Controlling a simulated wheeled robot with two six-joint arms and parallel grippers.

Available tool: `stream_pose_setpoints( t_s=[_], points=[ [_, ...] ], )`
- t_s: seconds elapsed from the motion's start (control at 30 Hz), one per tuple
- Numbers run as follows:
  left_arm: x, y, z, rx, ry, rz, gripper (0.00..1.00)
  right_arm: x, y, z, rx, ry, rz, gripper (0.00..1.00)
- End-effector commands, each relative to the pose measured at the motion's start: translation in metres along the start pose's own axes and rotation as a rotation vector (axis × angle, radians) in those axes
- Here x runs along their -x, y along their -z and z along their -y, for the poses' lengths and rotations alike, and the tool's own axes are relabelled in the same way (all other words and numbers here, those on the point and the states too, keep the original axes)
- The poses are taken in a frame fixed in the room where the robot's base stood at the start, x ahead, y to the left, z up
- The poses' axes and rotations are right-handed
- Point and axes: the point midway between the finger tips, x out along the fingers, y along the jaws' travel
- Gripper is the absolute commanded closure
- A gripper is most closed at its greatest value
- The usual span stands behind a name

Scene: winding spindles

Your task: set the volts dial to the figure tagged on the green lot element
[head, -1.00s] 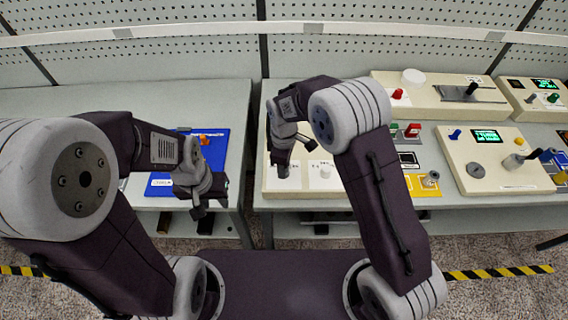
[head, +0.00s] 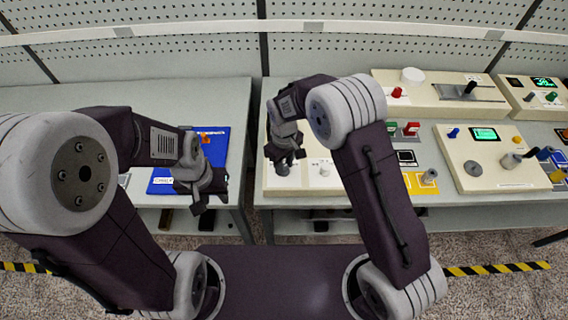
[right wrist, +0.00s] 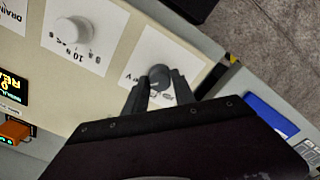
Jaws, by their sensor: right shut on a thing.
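A dark grey dial (right wrist: 158,77) with a V-marked scale label sits on a cream panel (right wrist: 112,28) in the right wrist view. My right gripper (right wrist: 156,90) has its two fingers on either side of this dial and is shut on it. In the head view the dial (head: 282,169) shows just under my right gripper (head: 285,157). My left gripper (head: 205,192) hangs over the front of a blue mat (head: 217,150); its jaw gap is not clear. The dial's exact setting is too small to read. I cannot make out a green lot element or its tag.
A white knob (right wrist: 74,31) stands beside the dial. An orange item (head: 205,138) lies on the blue mat. Other cream control panels (head: 505,170) with screens and knobs stand to the right. A gap separates the left and right tables.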

Motion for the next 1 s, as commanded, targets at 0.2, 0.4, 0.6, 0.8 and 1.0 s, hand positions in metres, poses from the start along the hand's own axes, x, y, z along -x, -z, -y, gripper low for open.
stream_pose_setpoints(
  t_s=[0.2, 0.4, 0.6, 0.8, 1.0],
  points=[
    [0.000, 0.000, 0.000, 0.000, 0.000, 0.000, 0.64, 0.002, 0.002, -0.001, -0.005, -0.002, -0.007, 1.00],
    [0.000, 0.000, 0.000, 0.000, 0.000, 0.000, 0.64, 0.002, 0.002, -0.001, -0.004, -0.002, -0.008, 0.60],
    [0.000, 0.000, 0.000, 0.000, 0.000, 0.000, 0.64, 0.001, 0.001, -0.001, -0.004, -0.001, -0.005, 0.47],
    [-0.001, 0.000, 0.000, 0.000, 0.000, 0.000, 0.64, 0.004, 0.001, -0.001, -0.003, -0.001, -0.005, 0.47],
    [-0.008, -0.001, 0.000, 0.000, 0.000, 0.000, 0.64, 0.044, 0.003, -0.001, -0.003, -0.003, -0.011, 0.47]
  ],
)
